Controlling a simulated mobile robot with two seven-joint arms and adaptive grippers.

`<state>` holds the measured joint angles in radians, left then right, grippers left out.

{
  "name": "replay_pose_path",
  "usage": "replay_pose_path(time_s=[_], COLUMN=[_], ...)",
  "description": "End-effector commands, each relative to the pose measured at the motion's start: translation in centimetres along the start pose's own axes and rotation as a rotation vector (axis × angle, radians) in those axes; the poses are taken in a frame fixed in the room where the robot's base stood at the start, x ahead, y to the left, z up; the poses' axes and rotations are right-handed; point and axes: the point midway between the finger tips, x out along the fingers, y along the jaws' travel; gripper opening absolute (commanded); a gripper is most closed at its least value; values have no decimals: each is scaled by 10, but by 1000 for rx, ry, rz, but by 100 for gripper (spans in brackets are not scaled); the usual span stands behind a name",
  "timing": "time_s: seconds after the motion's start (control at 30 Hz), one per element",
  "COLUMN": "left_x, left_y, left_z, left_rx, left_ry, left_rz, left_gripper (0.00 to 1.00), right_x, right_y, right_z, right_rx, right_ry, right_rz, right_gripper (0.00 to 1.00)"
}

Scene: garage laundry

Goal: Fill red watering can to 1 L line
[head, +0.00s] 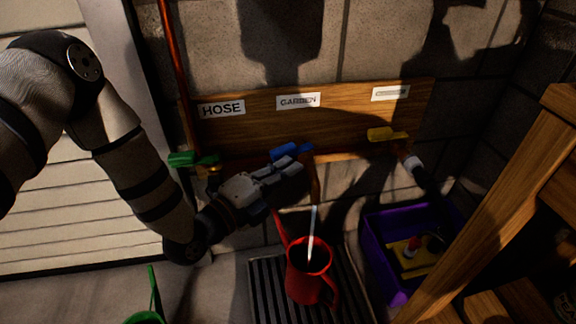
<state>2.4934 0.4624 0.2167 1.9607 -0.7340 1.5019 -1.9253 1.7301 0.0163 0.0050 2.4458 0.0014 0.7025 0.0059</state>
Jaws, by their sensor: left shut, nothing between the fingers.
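The red watering can (303,285) stands on the slatted dark grate, its spout rising to the left and its handle at the right. A pale stream of water (312,234) falls from the middle tap (315,185) into its open top. The 1 L line and the water level cannot be made out. The middle tap has a blue handle (291,151) under the GARDEN label. My left gripper (294,170) is shut and empty, just below and in front of the blue handle; whether it touches is unclear. My right gripper is out of view.
A green-handled tap (193,159) is under the HOSE label, a yellow-handled tap (387,134) at the right. A purple crate (376,235) holding small items stands right of the grate (264,290). Wooden shelving (495,210) bounds the right; a green object (147,317) is at the lower left.

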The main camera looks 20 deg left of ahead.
Motion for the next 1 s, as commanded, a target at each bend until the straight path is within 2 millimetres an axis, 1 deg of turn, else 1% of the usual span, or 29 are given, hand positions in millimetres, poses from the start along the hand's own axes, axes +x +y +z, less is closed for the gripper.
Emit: replay_pose_path(time_s=[0.37,0.53,0.6,0.7,1.0], left_x=[-1,-3,-4,-4,-5], left_y=[-1,-5,-5,-3,0], left_z=[0,13,19,24,24], left_rx=[0,7,4,0,-1], left_ry=[4,122,137,135,133], left_rz=[-1,-5,-2,-2,0], left_gripper=[0,0,0,0,0], right_x=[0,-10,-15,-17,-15], right_y=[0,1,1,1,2], right_z=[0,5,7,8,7], right_rx=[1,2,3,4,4], right_ry=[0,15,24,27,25], right_rz=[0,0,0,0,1], right_gripper=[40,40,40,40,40])
